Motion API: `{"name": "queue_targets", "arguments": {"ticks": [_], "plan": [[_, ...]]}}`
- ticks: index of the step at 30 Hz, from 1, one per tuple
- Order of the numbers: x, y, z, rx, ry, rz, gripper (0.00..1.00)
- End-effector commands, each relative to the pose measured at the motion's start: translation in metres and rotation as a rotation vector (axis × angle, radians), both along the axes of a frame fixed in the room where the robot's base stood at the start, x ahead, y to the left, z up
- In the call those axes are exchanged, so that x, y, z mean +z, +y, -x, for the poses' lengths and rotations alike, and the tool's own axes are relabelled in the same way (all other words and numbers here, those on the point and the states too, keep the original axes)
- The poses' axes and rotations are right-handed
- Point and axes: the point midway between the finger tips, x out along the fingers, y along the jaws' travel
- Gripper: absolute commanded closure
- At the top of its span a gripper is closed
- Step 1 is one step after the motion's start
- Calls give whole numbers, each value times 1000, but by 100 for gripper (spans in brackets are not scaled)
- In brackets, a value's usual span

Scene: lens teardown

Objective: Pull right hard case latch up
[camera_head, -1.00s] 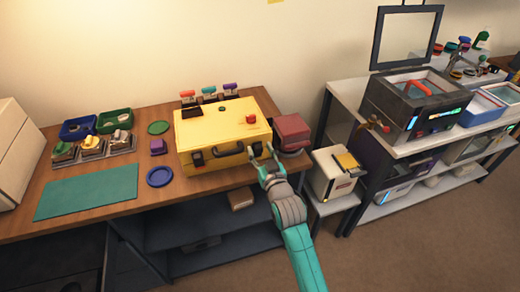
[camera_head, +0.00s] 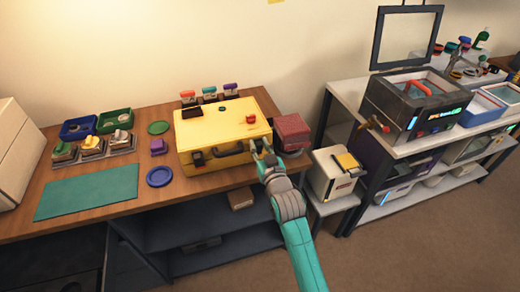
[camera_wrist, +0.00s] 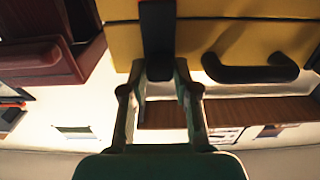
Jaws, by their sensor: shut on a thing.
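The yellow hard case (camera_head: 222,126) lies closed on the wooden bench, with a dark handle (camera_head: 230,150) on its front. The left latch (camera_head: 198,158) is a dark piece on the front face. My gripper (camera_head: 263,154) is at the right end of the case's front. In the wrist view my gripper (camera_wrist: 160,80) is shut on the right latch (camera_wrist: 157,40), a long dark piece with a red part at the picture's top edge. The handle (camera_wrist: 250,70) and yellow case (camera_wrist: 210,35) show beside it. The latch's exact tilt is hard to tell.
A dark red box (camera_head: 292,131) stands close to the right of the case. A white box with a yellow top (camera_head: 336,173) stands lower right.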

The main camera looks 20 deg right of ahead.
Motion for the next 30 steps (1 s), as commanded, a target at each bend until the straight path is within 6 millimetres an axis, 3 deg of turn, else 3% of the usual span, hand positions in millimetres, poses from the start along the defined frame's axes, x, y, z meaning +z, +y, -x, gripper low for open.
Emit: {"name": "queue_targets", "arguments": {"ticks": [2, 9, 10, 12, 23, 30], "plan": [[10, 0, 0, 0, -3, 0, 100], [10, 0, 0, 0, -4, 0, 100], [11, 0, 0, 0, -4, 0, 66], [10, 0, 0, 0, -4, 0, 49], [9, 0, 2, 0, -1, 0, 48], [8, 0, 31, 0, 0, 0, 48]]}}
